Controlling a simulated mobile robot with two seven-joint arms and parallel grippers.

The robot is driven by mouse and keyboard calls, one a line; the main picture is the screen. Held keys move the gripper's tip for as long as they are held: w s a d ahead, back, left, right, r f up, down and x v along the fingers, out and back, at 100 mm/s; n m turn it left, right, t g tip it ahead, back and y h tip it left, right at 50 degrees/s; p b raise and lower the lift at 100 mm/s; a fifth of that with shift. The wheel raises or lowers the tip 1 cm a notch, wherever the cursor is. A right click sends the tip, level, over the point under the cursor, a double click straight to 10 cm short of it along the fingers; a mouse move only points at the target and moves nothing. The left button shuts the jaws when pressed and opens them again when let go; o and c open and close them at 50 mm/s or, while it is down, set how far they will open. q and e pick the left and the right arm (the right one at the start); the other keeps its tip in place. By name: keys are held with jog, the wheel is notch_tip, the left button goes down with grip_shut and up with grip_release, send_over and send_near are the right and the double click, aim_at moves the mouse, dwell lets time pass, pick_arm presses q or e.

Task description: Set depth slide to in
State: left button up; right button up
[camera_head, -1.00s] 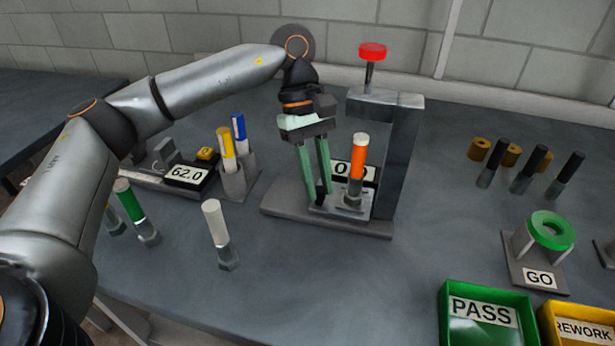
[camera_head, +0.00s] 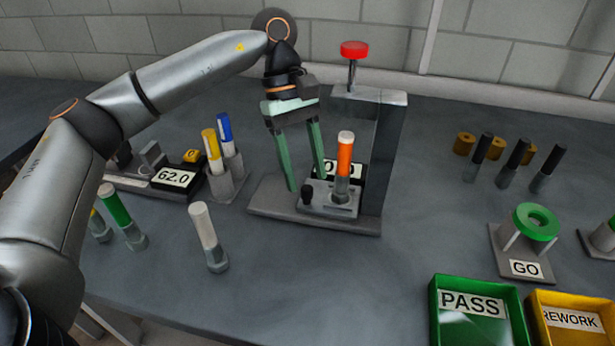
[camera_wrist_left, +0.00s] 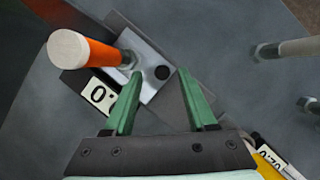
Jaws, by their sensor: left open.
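The depth slide is a light metal plate (camera_head: 338,208) on the base of the grey press. It has a small black knob (camera_head: 306,194) at its left end, and a hex-footed part with an orange shaft (camera_head: 344,158) stands upright on it. The slide (camera_wrist_left: 146,50) and knob (camera_wrist_left: 162,72) also show in the left wrist view. My left gripper (camera_head: 306,184) is open and empty, its green fingers apart on either side of the knob and just above it, seemingly not touching. The fingers partly cover the press display. My right gripper is not in view.
The press frame (camera_head: 385,150), topped by a red knob (camera_head: 354,49), rises right of the gripper. A white-shafted part (camera_head: 204,228) stands front left. A green PASS bin (camera_head: 478,312) and yellow REWORK bin (camera_head: 570,322) are front right. The table between is clear.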

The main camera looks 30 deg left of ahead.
pick_arm(q)
jog(key=p+v, duration=0.1)
jog(key=v, duration=0.9)
jog(key=shift+r, duration=0.2)
jog(key=shift+f, duration=0.1)
